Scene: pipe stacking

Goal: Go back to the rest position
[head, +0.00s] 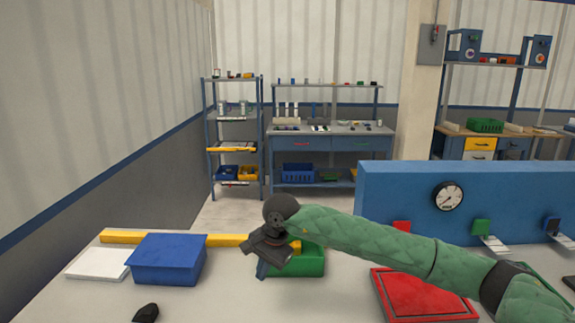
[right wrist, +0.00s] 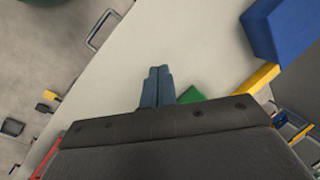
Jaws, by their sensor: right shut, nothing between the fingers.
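My right gripper (head: 262,270) hangs over the table in the head view, at the end of my green-sleeved arm. It is in front of the green bin (head: 311,265) and hides part of it. In the right wrist view its two blue-grey fingers (right wrist: 157,73) are pressed together with nothing between them, above the pale table. A small dark shape (head: 146,313) shows at the bottom edge of the head view, at the left. It may be the tip of my left gripper, but its fingers cannot be made out. No pipe is seen in either gripper.
A blue box (head: 167,260) stands at the left beside a white panel (head: 98,263). A yellow bar (head: 222,240) runs along the table's back. A red tray (head: 425,297) lies under my right forearm. A blue panel with a gauge (head: 448,196) stands at the back right.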

